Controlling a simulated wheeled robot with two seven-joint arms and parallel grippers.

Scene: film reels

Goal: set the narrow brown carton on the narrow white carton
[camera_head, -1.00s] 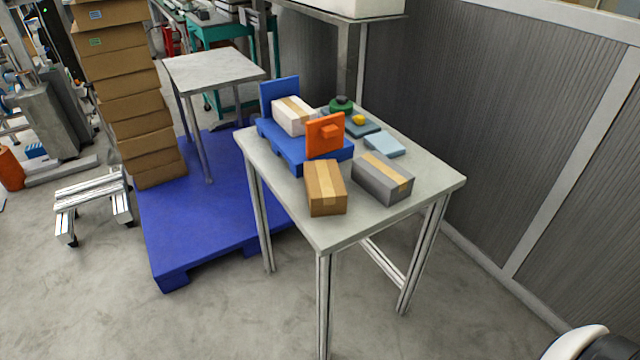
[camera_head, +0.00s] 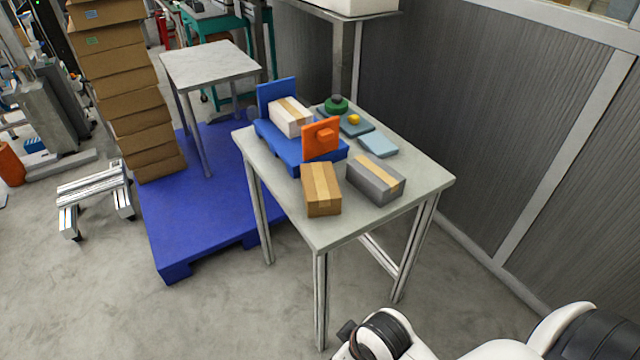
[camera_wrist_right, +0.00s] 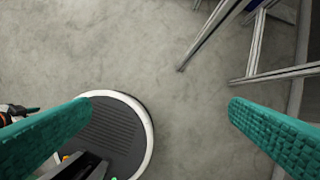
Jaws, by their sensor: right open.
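The narrow brown carton (camera_head: 321,189) lies near the front left edge of the table, with a tan tape strip along its top. The narrow white carton (camera_head: 290,117) lies on the blue stand (camera_head: 275,143), between its blue back plate and an orange plate. My right arm shows at the bottom right of the head view; its fingers cannot be made out there. In the right wrist view my right gripper (camera_wrist_right: 160,116) is open and empty, with its two green fingers wide apart over the floor. My left gripper is not in view.
A grey carton (camera_head: 375,180) lies right of the brown one. The orange plate (camera_head: 321,140) stands between the brown and white cartons. Light blue and dark flat pieces lie behind. The table's (camera_head: 410,187) right front corner is clear. A corrugated wall stands to the right.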

